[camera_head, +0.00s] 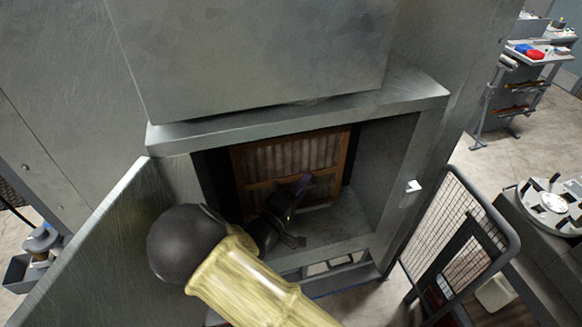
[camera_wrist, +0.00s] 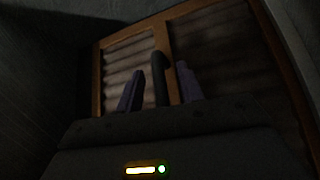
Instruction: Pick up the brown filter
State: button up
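The brown filter (camera_head: 290,160) stands upright inside the open cabinet compartment, with a brown frame, a middle bar and grey pleated panels. In the wrist view the filter (camera_wrist: 205,45) fills much of the picture, tilted. A dark upright handle-like piece (camera_wrist: 160,80) shows in front of its middle bar. My gripper (camera_head: 300,187) reaches into the compartment in front of the filter. In the wrist view my gripper's (camera_wrist: 161,82) two fingers are apart, one on each side of the dark piece, with visible gaps. I cannot tell whether the fingertips touch the filter. My gripper hides part of the filter's lower half.
The compartment has a metal ledge (camera_head: 300,106) above and a side wall (camera_head: 388,165) at right. An open metal door (camera_head: 90,245) stands at left. A mesh-framed panel (camera_head: 465,235) stands at right. A cart (camera_head: 535,55) is far off at upper right.

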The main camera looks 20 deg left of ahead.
dwell(0.5)
grip_shut()
jog(key=shift+b, duration=0.45)
